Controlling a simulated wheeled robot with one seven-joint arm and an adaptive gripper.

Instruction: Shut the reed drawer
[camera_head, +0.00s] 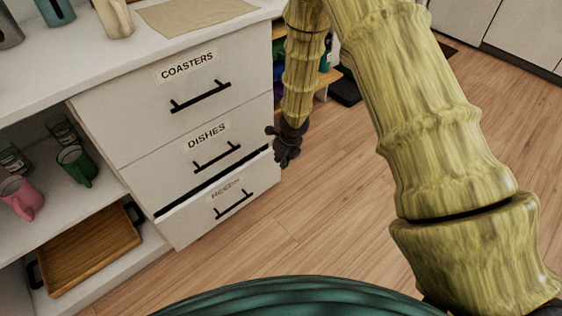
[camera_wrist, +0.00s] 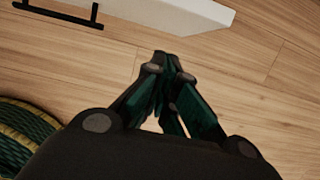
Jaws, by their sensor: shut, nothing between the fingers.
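The reed drawer (camera_head: 226,204) is the lowest of three white drawers in the head view. It stands out a little from the cabinet, with a dark gap above its front. Its label is hard to read, and it has a black bar handle (camera_head: 233,205). In the wrist view the drawer's white front (camera_wrist: 185,12) and black handle (camera_wrist: 60,14) show at the top. My gripper (camera_head: 284,157) is shut and empty, at the right end of the drawers in the head view. In the wrist view its fingertips (camera_wrist: 165,62) point toward the drawer's edge; I cannot see contact.
The dishes drawer (camera_head: 213,152) and coasters drawer (camera_head: 194,87) above look closed. Open shelves at the left hold a pink mug (camera_head: 21,198), a green mug (camera_head: 76,165) and a wooden tray (camera_head: 90,252). Wooden floor (camera_head: 320,215) is clear in front of the drawers.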

